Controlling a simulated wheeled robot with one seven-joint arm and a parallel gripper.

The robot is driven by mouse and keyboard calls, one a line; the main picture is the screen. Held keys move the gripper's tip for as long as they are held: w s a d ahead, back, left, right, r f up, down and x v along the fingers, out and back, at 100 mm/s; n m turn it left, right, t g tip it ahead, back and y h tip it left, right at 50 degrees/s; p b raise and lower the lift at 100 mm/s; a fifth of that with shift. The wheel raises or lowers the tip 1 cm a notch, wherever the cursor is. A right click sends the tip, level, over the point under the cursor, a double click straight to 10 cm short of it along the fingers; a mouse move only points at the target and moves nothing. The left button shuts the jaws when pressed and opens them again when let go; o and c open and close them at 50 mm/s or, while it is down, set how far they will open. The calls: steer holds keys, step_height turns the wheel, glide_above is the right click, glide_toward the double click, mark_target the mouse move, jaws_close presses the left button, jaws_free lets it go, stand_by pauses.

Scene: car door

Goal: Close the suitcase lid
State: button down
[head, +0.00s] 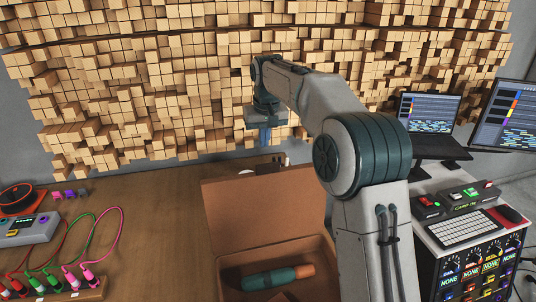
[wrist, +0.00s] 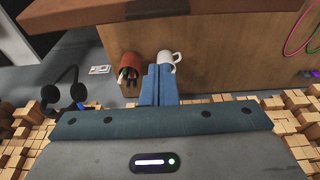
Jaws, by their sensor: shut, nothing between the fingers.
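The brown suitcase stands on the wooden table, with its lid (head: 255,205) raised open at the back and its tray (head: 313,250) open in front. A teal and orange bottle-like item (head: 278,277) lies inside. My gripper (head: 265,143) is beyond and above the lid's top edge, apart from it, pointing down. Its blue fingers (wrist: 160,72) are together and empty in the wrist view. A reddish-brown slab across the top of the wrist view, likely the lid (wrist: 140,14), lies ahead of the fingers. My arm hides the suitcase's right side in the head view.
A white mug (wrist: 170,58) and a red cup with pens (wrist: 130,66) stand near the fingers in the wrist view. Headphones (wrist: 68,90) lie left. A wooden block wall (head: 150,80) rises behind. Cables (head: 95,245) lie left, a keyboard (head: 465,230) right.

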steer(key=s+f, duration=0.1)
steer(key=s+f+p, duration=0.1)
steer(key=d+f, duration=0.1)
steer(key=f, duration=0.1)
steer(key=shift+s, duration=0.4)
steer(key=shift+s+f, duration=0.1)
stand_by(0.3)
